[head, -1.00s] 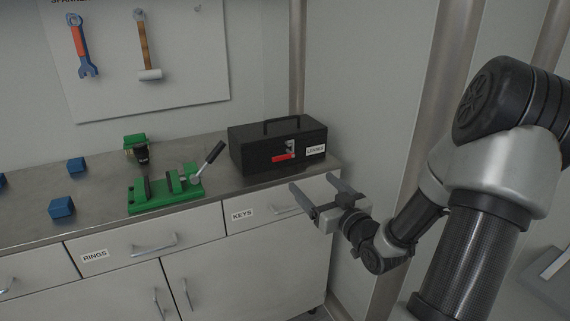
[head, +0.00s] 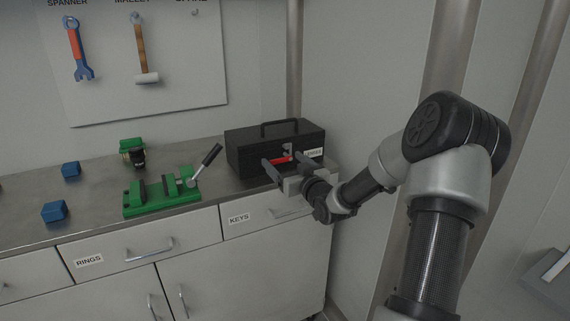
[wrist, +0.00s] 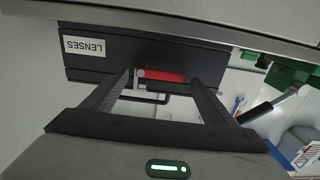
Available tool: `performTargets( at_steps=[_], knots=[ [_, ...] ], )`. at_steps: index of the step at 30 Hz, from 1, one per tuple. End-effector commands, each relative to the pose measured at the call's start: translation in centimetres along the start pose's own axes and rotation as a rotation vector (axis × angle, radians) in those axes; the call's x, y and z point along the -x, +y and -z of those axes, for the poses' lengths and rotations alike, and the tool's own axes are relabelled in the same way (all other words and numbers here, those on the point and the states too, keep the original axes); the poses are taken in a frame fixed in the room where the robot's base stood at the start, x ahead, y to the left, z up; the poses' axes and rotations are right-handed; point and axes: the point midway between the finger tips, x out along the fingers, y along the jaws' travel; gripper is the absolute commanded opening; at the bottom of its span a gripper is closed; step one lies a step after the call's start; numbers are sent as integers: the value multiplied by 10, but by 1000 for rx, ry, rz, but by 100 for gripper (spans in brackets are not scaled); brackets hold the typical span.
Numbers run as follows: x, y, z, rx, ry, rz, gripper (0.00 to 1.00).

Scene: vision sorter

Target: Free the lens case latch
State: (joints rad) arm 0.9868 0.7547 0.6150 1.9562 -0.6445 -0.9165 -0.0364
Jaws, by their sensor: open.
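The lens case (head: 246,154) is a black box with a top handle and a "LENSES" label, standing at the right end of the counter. Its latch has a red bar (head: 282,159) and a small metal part on the front face. In the wrist view the case (wrist: 200,62) appears rotated, and the red bar (wrist: 165,76) lies between my fingers. My gripper (head: 291,163) is open and empty, in front of the case with its fingers pointing at the latch. It also shows in the wrist view (wrist: 160,78). Whether the fingers touch the case I cannot tell.
A green vise (head: 160,197) with a raised lever (head: 207,161) stands left of the case. Blue blocks (head: 55,211) lie further left on the counter (head: 98,200). The "KEYS" drawer (head: 262,222) is below my gripper. A spanner and a mallet hang behind.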

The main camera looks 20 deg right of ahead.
Motion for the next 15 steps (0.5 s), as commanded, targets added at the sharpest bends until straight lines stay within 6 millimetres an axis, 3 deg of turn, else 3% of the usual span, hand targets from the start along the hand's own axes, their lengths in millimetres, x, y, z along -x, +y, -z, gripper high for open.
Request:
performTargets(
  at_steps=[7,15],
  knots=[
    [0,0,0,0,0,0,78],
    [0,0,0,0,0,0,32]
  ],
)
